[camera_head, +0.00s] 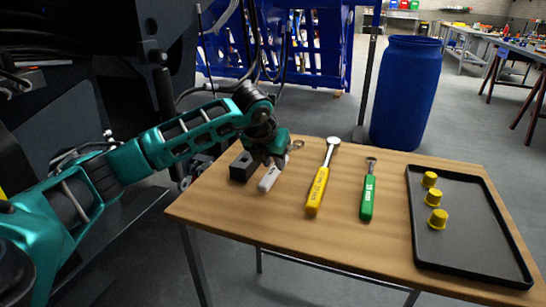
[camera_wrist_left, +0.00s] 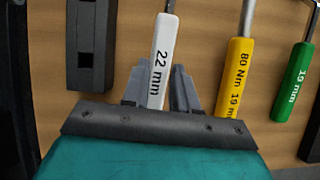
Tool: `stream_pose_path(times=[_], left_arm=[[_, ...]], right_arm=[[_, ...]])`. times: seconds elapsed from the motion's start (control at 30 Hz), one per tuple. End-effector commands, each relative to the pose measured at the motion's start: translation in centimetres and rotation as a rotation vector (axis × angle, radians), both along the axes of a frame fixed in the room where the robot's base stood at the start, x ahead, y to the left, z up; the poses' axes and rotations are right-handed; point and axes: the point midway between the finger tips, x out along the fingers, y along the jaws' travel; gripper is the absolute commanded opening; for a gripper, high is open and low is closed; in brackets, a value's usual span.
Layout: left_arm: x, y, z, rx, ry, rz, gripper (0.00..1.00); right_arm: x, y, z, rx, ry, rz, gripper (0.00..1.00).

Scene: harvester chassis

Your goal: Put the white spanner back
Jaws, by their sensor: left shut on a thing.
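The white spanner (camera_head: 269,179) lies on the wooden table (camera_head: 400,245), near its left side, partly hidden by my left gripper in the head view. In the left wrist view the white handle (camera_wrist_left: 162,50) reads "22 mm". My left gripper (camera_head: 279,163) is low over the table and shut on the spanner. Its two grey fingers (camera_wrist_left: 164,90) stand on either side of the handle. I cannot tell whether the spanner is touching the table or slightly raised. My right gripper is in neither view.
A black block (camera_head: 242,167) sits just left of the spanner. A yellow torque wrench (camera_head: 318,188) and a green spanner (camera_head: 368,195) lie to the right. A black tray (camera_head: 470,251) with yellow caps (camera_head: 437,218) is at the right. A blue barrel (camera_head: 405,95) stands behind.

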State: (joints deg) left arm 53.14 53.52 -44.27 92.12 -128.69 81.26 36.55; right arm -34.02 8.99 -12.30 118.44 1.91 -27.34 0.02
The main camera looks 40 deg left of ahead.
Motion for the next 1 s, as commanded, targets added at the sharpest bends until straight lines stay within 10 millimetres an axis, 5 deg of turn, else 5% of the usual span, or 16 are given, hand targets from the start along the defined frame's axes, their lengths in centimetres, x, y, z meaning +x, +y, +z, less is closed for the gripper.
stream_pose_path(times=[0.4,0.43,0.5,0.73,1.0], left_arm=[[0.05,-0.02,-0.64,0.0,-0.003,-0.001,0.0],[0.05,-0.02,-0.64,0.0,-0.003,-0.001,0.3],[0.05,-0.02,-0.65,0.0,-0.003,-0.001,0.36],[0.03,-0.02,-0.7,-0.001,-0.001,0.0,0.58],[-0.09,-0.03,-0.63,0.0,0.001,0.0,0.58]], right_arm=[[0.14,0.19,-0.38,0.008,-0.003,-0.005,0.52],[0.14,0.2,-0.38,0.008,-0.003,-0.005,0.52],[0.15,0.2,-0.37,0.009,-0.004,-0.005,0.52],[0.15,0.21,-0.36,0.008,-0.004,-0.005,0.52],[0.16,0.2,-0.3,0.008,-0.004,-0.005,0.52]])
